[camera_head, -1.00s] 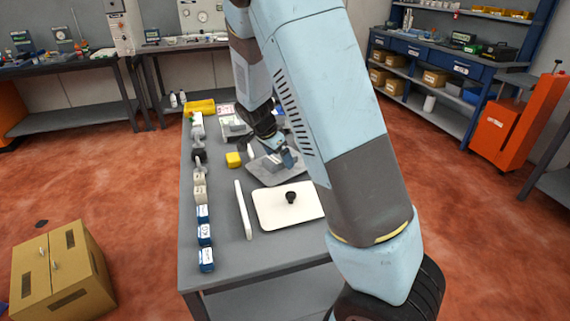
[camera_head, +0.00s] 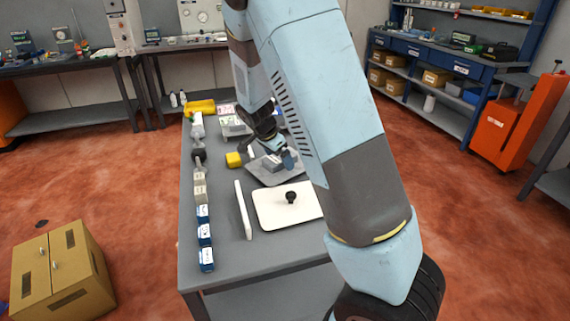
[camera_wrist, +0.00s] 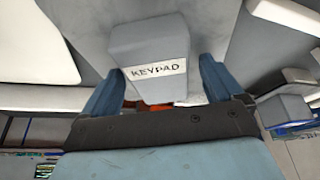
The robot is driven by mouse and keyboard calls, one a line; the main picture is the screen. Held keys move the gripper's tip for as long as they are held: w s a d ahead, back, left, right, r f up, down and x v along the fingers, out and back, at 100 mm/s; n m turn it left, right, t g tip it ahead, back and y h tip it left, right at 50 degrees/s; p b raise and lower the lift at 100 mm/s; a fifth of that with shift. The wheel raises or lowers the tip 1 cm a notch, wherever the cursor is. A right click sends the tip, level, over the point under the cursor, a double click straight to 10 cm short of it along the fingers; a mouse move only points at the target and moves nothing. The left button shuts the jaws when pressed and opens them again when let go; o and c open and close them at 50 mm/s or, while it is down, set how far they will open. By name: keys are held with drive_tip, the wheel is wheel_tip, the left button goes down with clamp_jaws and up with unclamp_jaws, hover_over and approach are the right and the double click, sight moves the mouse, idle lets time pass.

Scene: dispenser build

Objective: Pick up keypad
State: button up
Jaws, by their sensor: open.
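The keypad (camera_wrist: 150,48) is a grey block with a white label reading KEYPAD. In the wrist view it lies between the two blue fingers of my gripper (camera_wrist: 158,88), with a gap visible on each side. In the head view my gripper (camera_head: 276,158) is low over a grey tray (camera_head: 262,179) on the table. My gripper is open. In the head view the keypad is small and partly hidden by my fingers.
A yellow bin (camera_head: 200,107) is at the back.

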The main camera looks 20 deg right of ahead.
drive_tip(key=c, duration=1.3)
